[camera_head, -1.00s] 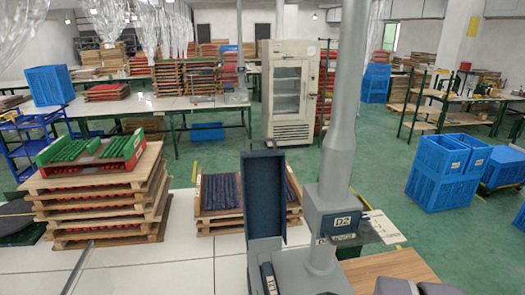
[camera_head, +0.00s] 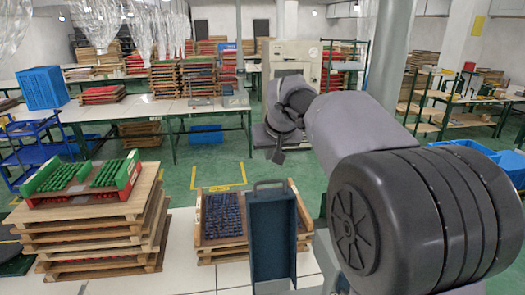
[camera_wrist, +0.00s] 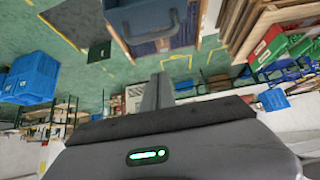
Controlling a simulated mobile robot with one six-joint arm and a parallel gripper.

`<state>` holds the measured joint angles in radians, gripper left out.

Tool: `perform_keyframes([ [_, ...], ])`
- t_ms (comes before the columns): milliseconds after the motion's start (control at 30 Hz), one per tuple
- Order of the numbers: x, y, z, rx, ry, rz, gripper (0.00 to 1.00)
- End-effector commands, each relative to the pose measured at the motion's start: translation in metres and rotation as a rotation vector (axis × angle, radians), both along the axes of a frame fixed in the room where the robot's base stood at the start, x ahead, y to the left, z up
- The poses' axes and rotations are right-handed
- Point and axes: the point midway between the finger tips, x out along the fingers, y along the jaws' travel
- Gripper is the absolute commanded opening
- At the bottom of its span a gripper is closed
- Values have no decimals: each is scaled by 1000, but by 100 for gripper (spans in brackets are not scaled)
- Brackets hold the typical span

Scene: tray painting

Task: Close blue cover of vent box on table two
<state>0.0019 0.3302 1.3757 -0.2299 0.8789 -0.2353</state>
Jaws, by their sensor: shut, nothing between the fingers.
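The blue cover (camera_head: 272,240) of the vent box is a dark blue panel with a handle on its top edge. It stands upright, open, in the head view. Only a grey edge of the box (camera_head: 274,287) shows below it; my arm hides most of the rest. My gripper (camera_head: 278,156) is shut and empty, pointing down, above and apart from the cover in the head view. In the wrist view the cover (camera_wrist: 150,18) with its handle is at the top, beyond my gripper (camera_wrist: 160,88).
A pallet stack (camera_head: 95,235) with a green and red tray stands at left. A wooden crate (camera_head: 206,250) of dark parts lies just left of and behind the cover. A grey pipe (camera_head: 397,60) rises behind my arm. Green floor beyond is open.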

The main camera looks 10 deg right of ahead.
Motion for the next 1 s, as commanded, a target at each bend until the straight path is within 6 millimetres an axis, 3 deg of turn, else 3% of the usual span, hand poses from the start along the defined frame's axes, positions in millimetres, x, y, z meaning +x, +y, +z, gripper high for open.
perform_keyframes([
  [333,47,0,-59,1,2,-1,0],
  [400,31,0,-62,1,0,-1,0],
  [600,11,0,-69,2,0,-1,0],
  [1000,7,0,-70,2,-1,-1,0],
])
